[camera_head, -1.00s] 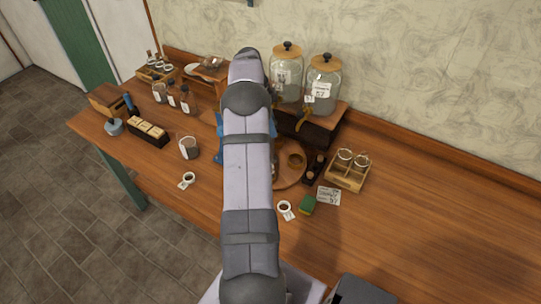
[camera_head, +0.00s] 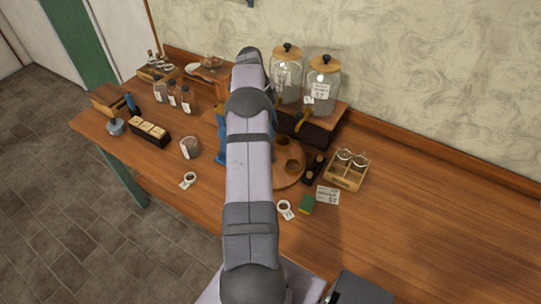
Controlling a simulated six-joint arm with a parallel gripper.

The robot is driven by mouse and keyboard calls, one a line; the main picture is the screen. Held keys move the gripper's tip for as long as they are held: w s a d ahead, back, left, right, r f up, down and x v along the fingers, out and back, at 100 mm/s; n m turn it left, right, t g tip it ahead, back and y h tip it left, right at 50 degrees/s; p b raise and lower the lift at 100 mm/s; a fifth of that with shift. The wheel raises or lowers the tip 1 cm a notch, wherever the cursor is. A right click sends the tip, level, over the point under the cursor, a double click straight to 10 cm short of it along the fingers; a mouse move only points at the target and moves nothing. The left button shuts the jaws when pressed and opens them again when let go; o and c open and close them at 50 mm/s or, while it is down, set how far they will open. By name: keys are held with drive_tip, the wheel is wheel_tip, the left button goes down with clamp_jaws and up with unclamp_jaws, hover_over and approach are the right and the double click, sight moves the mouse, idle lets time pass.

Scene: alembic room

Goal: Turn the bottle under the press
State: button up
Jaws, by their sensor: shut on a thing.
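A round wooden turntable (camera_head: 290,180) with dark round holes lies on the table, partly behind my arm. Two of its holes show on its right side. Blue parts, probably of the press (camera_head: 220,152), show just left of my arm; the rest of it is hidden. I cannot make out a bottle under it. My gripper is hidden behind my own arm, which reaches over the turntable area.
Two large glass jars (camera_head: 323,92) with taps stand on a wooden stand at the back. A wooden crate with two jars (camera_head: 346,170), a green sponge (camera_head: 306,204) and a card (camera_head: 327,196) lie right. Several small bottles (camera_head: 172,94) stand left. The table's right side is clear.

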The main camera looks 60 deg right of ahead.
drive_tip(key=shift+s+a+f+m+y+p, duration=0.1)
drive_tip(key=shift+m+y+p, duration=0.6)
drive_tip(key=shift+m, duration=0.8)
drive_tip(key=o, duration=2)
drive_tip(key=shift+a+h, duration=0.1)
drive_tip(key=shift+h, duration=0.2)
drive_tip(key=shift+c, duration=0.2)
drive_tip(key=shift+n, duration=0.3)
drive_tip(key=n+h+b, duration=0.1)
drive_tip(key=n+b, duration=0.2)
drive_tip(key=n, duration=0.1)
drive_tip(key=shift+n, duration=0.7)
